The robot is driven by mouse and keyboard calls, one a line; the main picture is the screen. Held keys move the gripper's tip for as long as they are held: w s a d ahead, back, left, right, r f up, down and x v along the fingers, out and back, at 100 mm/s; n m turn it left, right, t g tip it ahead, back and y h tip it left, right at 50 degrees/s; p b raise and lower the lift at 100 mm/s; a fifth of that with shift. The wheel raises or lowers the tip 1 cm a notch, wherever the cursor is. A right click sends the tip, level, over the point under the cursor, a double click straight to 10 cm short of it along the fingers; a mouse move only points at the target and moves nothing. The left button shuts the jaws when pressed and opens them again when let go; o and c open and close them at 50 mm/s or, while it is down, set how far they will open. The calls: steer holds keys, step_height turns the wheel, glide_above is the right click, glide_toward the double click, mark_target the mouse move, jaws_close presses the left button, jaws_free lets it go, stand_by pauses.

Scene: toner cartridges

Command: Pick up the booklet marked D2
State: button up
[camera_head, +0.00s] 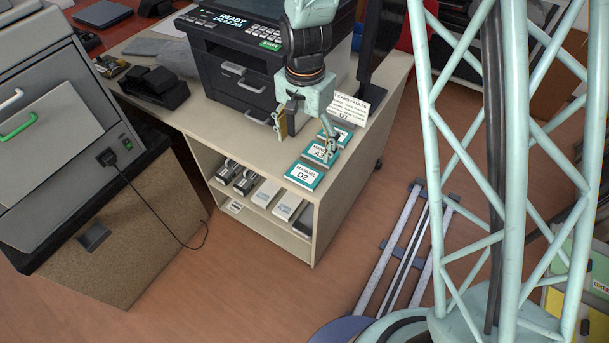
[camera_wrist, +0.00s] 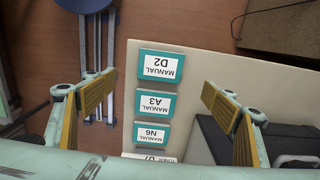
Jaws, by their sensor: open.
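The booklet marked D2 (camera_head: 305,176) is a teal manual with a white label, lying flat at the front edge of the table. In the wrist view the D2 booklet (camera_wrist: 161,66) is at the top of a column of three, upside down. The booklet marked A3 (camera_head: 320,153) lies behind it; it shows in the wrist view (camera_wrist: 155,103) too. The N6 booklet (camera_wrist: 151,133) is the third in the column. My gripper (camera_head: 307,145) is open and empty above the booklets. In the wrist view its fingers (camera_wrist: 146,102) stand on either side of the column, apart from it.
A dark printer (camera_head: 236,68) stands on the table (camera_head: 205,112) left of my gripper. A fault-code card (camera_head: 350,107) stands behind the booklets. Cartridges and white boxes (camera_head: 266,193) sit on the shelf below. A rail (camera_head: 400,250) lies on the floor at the right.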

steer(key=b, duration=0.1)
glide_above(304, 174)
steer(key=shift+w+d+f, duration=0.1)
steer(key=shift+d+f, duration=0.05)
steer(key=shift+f, duration=3.6)
steer(key=shift+f+b, duration=0.65)
steer(key=shift+f, duration=1.95)
steer(key=c, duration=0.9)
steer(key=shift+c, duration=0.2)
steer(key=shift+r, duration=0.2)
